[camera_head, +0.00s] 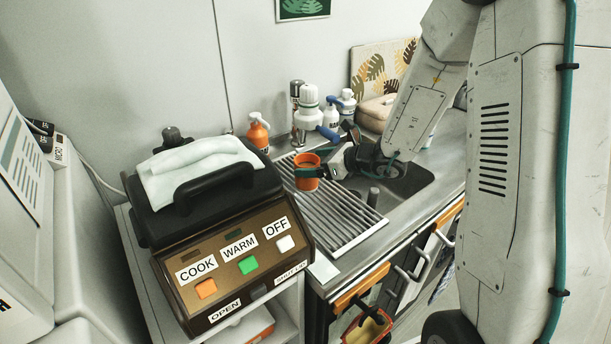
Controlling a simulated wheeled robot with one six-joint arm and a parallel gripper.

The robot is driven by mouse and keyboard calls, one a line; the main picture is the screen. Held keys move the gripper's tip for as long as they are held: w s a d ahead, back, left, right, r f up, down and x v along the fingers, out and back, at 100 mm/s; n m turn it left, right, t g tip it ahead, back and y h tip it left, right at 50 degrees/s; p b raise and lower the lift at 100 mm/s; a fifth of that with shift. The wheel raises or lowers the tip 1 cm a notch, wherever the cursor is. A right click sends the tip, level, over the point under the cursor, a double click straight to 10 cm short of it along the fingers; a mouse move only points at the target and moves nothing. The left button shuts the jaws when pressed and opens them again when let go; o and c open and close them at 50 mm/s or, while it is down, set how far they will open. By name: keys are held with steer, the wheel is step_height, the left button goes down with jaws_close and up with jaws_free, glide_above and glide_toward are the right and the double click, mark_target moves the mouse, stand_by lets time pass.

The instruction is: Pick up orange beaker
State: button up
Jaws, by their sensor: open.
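The orange beaker (307,181) stands upright on the ribbed drying rack (340,213) beside the sink. My gripper (312,172) is open at the beaker. One dark finger shows across the beaker's front; the other finger is mostly hidden, so I cannot tell whether the fingers touch it. My arm reaches in from the right, over the sink.
An orange bottle (258,132) and a white dispenser (308,112) stand behind the rack. The sink basin (405,187) lies to the right. A brown cooker (225,255) with a cloth (200,168) on its lid stands at the left. Cabinet handles (407,272) stick out in front.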

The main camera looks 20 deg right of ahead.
mark_target(302, 161)
steer(key=x, duration=0.4)
steer(key=shift+w+a+r, duration=0.1)
steer(key=shift+w+a, duration=0.05)
steer(key=c, duration=1.3)
steer(key=shift+r, duration=0.1)
steer(key=shift+c, duration=0.2)
